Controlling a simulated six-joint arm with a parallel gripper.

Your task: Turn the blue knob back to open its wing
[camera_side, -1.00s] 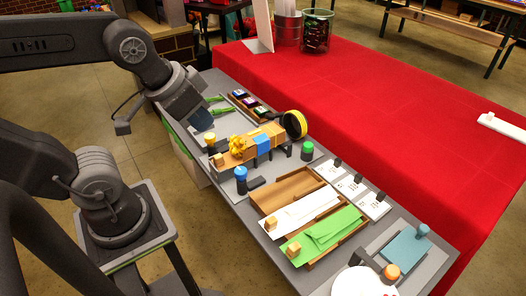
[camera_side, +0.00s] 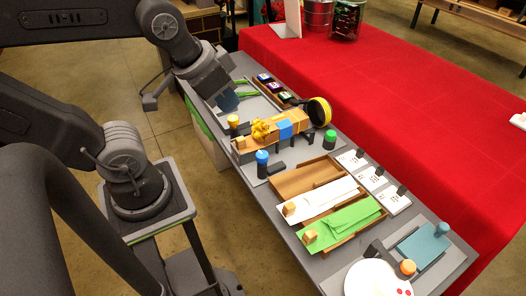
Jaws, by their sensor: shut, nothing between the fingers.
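The blue knob (camera_side: 262,158) stands upright at the near left edge of the grey table, on a light plate in front of the bouquet cradle (camera_side: 285,128). A dark wing-like piece (camera_side: 277,168) lies beside the knob; I cannot tell its exact position. The cradle holds a wrapped bundle with yellow flowers (camera_side: 262,130) and a blue band (camera_side: 284,129). My gripper (camera_side: 228,101) is shut and empty, pointing down over the table's far left end. It is well apart from the blue knob, and its fingertips are hard to make out.
A green knob (camera_side: 330,139) and a yellow tape roll (camera_side: 319,111) stand to the right. Green stems (camera_side: 246,95) lie by my gripper. Paper trays (camera_side: 316,204) fill the table's middle.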

